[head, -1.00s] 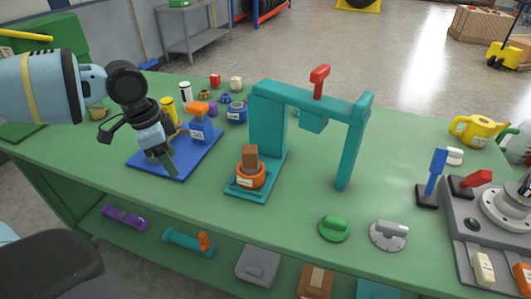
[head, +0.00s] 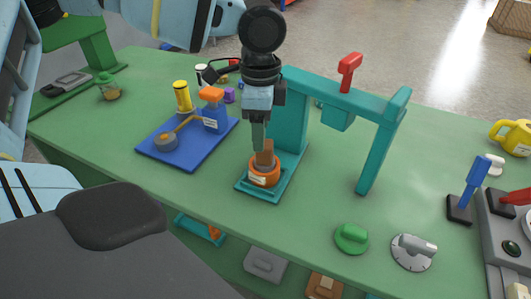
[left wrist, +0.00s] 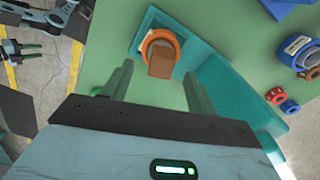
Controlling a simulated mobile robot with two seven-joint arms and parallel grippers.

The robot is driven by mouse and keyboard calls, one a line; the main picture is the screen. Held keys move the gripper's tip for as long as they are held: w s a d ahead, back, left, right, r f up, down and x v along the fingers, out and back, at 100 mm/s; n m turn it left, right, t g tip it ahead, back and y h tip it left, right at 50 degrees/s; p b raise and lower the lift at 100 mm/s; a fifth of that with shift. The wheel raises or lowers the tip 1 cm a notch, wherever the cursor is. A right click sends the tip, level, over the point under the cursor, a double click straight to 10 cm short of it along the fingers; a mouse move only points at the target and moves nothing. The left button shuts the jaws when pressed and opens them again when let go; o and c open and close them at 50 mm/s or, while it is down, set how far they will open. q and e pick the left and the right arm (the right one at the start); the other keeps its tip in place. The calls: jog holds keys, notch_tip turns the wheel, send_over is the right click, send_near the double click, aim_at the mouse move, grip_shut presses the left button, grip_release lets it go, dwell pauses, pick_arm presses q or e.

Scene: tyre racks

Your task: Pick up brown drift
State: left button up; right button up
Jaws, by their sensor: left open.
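The brown drift (head: 265,155) is a small brown block standing upright in an orange ring (head: 265,178) on the teal base of a press. My left gripper (head: 258,147) points down just above the drift, its fingers reaching its top in the head view. In the left wrist view, the drift (left wrist: 161,62) and the orange ring (left wrist: 150,38) lie between and just beyond the two spread fingers. My left gripper (left wrist: 157,73) is open and empty. I do not make out my right gripper in either view.
The teal press frame (head: 376,160) rises right behind the drift, with a red handle (head: 349,68) on top. Green and grey knobs stand at front right. The green tabletop before the press is clear.

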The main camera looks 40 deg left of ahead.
pick_arm(q)
jog(key=shift+w+d+f, duration=0.1)
jog(key=shift+w+f, duration=0.1)
jog(key=shift+f, duration=1.15)
jog(key=shift+w+d+f, duration=0.1)
jog(key=shift+w+f, duration=0.05)
jog(key=shift+f, duration=1.2)
jog(key=c, duration=1.2)
jog(key=shift+c, duration=0.2)
jog(key=shift+r, duration=0.1)
notch_tip(320, 180, up, 18)
jog(key=p, duration=0.1)
